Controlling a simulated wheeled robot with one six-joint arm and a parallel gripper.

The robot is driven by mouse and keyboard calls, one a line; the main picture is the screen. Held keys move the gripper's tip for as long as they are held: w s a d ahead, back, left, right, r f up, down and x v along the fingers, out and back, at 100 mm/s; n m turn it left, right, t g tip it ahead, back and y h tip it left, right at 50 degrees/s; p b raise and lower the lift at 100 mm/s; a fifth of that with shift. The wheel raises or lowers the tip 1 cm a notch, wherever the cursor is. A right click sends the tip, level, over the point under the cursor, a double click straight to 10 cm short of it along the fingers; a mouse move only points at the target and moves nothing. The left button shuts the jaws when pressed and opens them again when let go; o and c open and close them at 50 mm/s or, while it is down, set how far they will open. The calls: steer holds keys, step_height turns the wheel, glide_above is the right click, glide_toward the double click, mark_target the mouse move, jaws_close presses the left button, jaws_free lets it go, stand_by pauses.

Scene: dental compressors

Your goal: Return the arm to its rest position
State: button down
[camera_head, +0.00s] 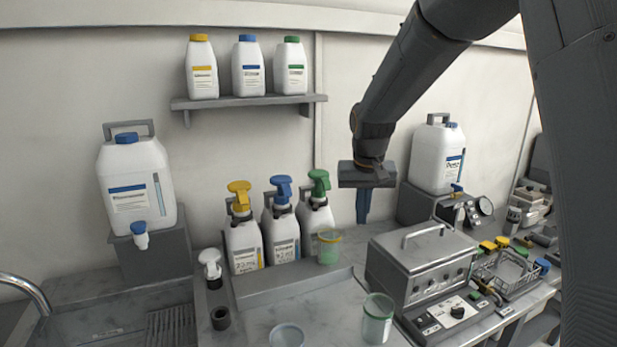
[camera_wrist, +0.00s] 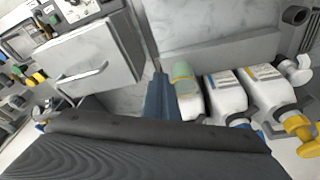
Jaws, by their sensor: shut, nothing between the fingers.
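My gripper (camera_head: 363,218) hangs pointing down in the head view, with its fingers together and nothing between them. It is above the counter, between the spray bottles and the metal box with a handle. My arm comes down to it from the upper right. In the wrist view the shut fingers of my gripper (camera_wrist: 159,82) show beside the green-rimmed cup (camera_wrist: 183,76). The same cup (camera_head: 329,246) stands in front of the green spray bottle (camera_head: 317,215) in the head view. I cannot tell how far the fingertips are from the cup.
The metal box (camera_head: 424,262) stands right of my gripper, with a wire basket (camera_head: 505,273) beyond it. Yellow (camera_head: 243,235) and blue (camera_head: 281,228) spray bottles stand left. A shelf (camera_head: 249,102) holds three bottles. Another cup (camera_head: 377,318) stands at the front.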

steer(key=s+d+f+b, duration=0.1)
steer(key=s+f, duration=0.3)
steer(key=s, duration=0.4)
steer(key=s+d+f+g+b, duration=0.1)
steer(key=s+d+f, duration=0.2)
steer(key=s, duration=0.6)
steer(key=s+d+f+b, duration=0.1)
steer(key=s+f+b, duration=0.1)
steer(key=s+f, duration=0.5)
steer(key=shift+s+d+g, duration=0.3)
steer(key=shift+s+d, duration=0.1)
steer(key=shift+s, duration=0.45)
